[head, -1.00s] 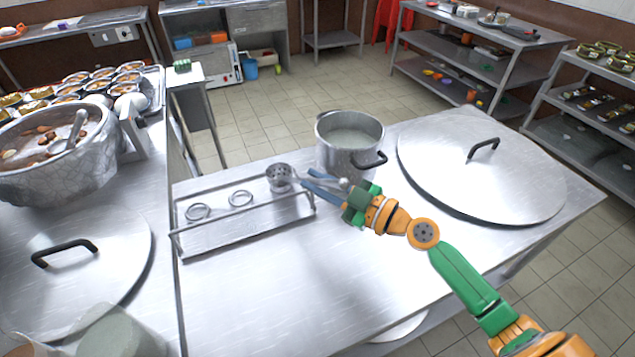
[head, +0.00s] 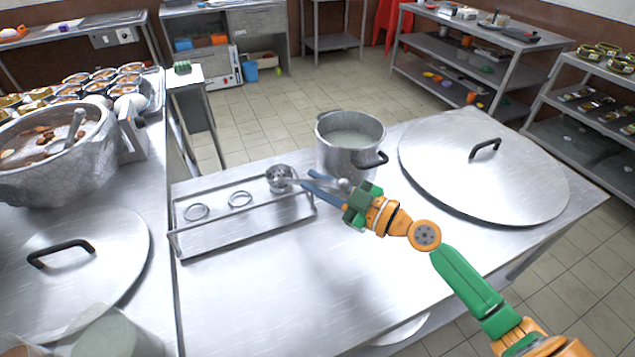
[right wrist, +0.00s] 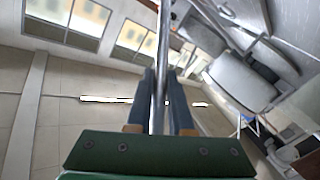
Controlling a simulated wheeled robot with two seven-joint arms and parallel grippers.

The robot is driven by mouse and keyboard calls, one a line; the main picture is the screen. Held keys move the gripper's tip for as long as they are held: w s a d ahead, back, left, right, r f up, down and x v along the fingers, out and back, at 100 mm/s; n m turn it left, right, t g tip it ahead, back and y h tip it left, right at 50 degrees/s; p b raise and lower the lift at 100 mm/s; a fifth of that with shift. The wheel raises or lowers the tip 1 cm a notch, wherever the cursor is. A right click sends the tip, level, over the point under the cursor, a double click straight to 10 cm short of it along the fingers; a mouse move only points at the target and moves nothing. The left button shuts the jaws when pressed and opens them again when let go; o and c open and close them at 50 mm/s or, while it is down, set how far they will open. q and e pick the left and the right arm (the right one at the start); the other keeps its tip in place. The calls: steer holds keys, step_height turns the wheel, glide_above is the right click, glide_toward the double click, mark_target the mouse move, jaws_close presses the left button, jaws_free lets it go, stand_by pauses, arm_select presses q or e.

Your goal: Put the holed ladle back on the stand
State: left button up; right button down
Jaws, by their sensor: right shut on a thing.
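The holed ladle (head: 281,175) has its perforated bowl over the right end of the metal stand (head: 240,231), beside the stand's rings. My right gripper (head: 322,184) is shut on the ladle's handle, and the ladle lies close to level. In the right wrist view the handle (right wrist: 162,60) runs between the two blue fingers (right wrist: 160,95). I cannot tell whether the bowl touches the stand. The stand's two other rings (head: 240,198) are empty. My left gripper is not in view.
A steel pot (head: 350,150) of pale liquid stands just behind my right gripper. A large round lid (head: 480,180) covers the right of the table. A big stew pot (head: 55,160) and another lid (head: 75,265) are at left. The table's front middle is clear.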

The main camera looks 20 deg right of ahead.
steer(key=shift+f+b, duration=0.25)
steer(key=shift+b, duration=0.15)
steer(key=c, duration=0.7)
jaws_free()
steer(key=shift+c, duration=0.2)
steer(key=b+v, duration=0.4)
steer(key=v, duration=0.3)
steer(key=shift+s, duration=0.1)
